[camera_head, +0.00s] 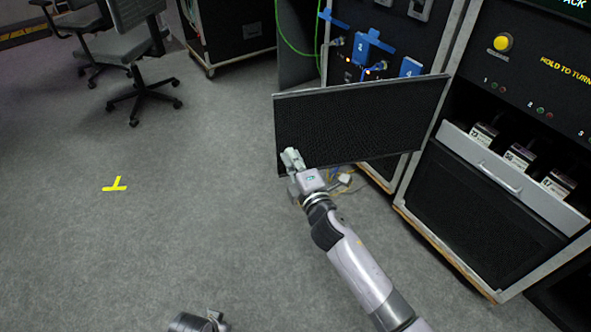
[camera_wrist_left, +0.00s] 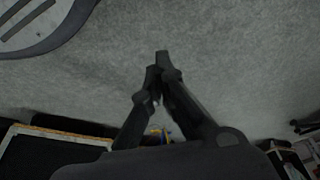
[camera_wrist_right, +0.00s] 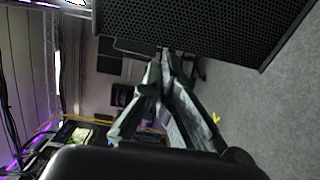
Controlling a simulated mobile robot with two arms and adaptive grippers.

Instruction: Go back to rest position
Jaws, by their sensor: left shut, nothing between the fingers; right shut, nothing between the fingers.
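My right gripper (camera_head: 290,157) reaches in from the lower right in the head view. It overlaps the lower left part of a black mesh panel (camera_head: 360,118) there; I cannot tell whether it touches. In the right wrist view the right gripper (camera_wrist_right: 164,58) has its fingertips together and nothing between them. The mesh panel (camera_wrist_right: 200,25) fills the top of that view. In the left wrist view the left gripper (camera_wrist_left: 162,66) is shut and empty, with grey floor behind it. In the head view only a grey part of my left arm shows at the bottom edge.
A rack with a yellow button (camera_head: 503,42) and an open drawer (camera_head: 515,178) stands at the right. Blue tags and cables are on the rack behind the panel. Office chairs (camera_head: 140,50) stand at the upper left.

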